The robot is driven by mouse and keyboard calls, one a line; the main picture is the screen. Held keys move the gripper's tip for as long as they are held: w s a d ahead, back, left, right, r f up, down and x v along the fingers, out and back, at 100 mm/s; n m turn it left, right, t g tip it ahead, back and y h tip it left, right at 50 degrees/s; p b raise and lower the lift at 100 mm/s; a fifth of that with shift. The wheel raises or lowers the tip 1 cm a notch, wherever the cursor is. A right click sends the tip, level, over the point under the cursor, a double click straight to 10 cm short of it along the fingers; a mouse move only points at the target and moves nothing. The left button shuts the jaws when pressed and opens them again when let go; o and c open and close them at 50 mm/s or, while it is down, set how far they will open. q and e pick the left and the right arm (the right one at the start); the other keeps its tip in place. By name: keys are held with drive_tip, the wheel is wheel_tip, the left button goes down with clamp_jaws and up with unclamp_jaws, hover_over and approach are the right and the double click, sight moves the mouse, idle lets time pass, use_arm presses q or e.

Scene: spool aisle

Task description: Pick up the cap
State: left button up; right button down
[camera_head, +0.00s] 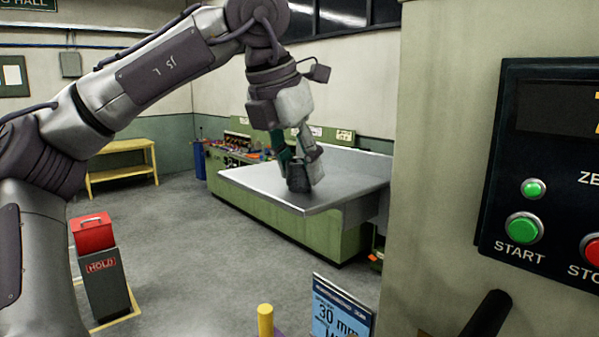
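My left arm reaches in from the left, and its gripper (300,176) points down at the near part of the grey metal tabletop (352,172). A small dark round object (298,179), possibly the cap, shows between the fingertips at the tabletop. One finger looks dark green, the other light grey, and they stand on either side of the object. It is too small to tell whether they touch it or whether it rests on the top.
A pale wall or column (432,200) with a START panel (524,228) stands close on the right. A yellow bench (122,148) is behind. A blue sign (340,312) and yellow post (265,321) stand near. The middle floor is clear.

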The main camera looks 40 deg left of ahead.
use_arm(q)
drive_tip(key=c, duration=0.6)
drive_tip(key=shift+c, duration=0.2)
